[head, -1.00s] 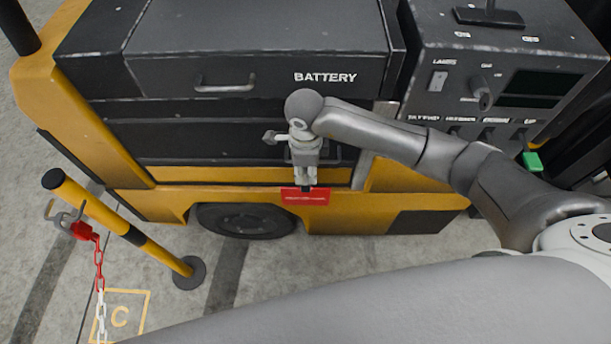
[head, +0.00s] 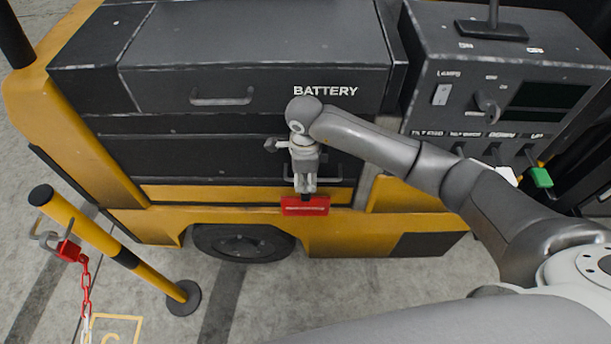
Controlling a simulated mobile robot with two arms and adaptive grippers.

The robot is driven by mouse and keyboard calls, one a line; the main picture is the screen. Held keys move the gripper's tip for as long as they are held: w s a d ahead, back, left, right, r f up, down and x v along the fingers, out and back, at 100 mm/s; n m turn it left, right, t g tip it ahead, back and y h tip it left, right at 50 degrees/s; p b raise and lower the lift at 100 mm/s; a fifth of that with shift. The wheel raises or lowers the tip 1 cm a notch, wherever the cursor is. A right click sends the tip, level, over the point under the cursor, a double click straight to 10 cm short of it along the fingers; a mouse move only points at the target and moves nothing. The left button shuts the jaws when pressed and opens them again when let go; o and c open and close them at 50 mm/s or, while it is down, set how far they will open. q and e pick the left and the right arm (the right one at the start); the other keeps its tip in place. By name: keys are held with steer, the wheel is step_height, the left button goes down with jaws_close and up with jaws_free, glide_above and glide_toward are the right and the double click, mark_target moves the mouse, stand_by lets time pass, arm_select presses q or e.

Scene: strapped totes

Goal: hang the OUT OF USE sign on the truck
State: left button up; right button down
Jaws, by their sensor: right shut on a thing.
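The truck (head: 165,228) is yellow and black, with a battery compartment marked BATTERY and a control panel at the right. My right gripper (head: 305,192) points down in front of the truck's side, shut on a red sign (head: 305,206). The sign's lettering is too small to read. It shows in front of the yellow lower band, above and right of the wheel; I cannot tell whether it touches the truck. A handle (head: 328,172) is partly hidden behind the gripper. My left gripper is not in view.
A yellow and black post (head: 110,245) with a red and white chain (head: 86,290) stands at the lower left.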

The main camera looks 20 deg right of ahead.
steer(key=shift+f, duration=0.15)
steer(key=c, duration=0.9)
jaws_free()
steer(key=shift+c, duration=0.2)
step_height(320, 180, up, 12)
steer(key=shift+s, duration=0.35)
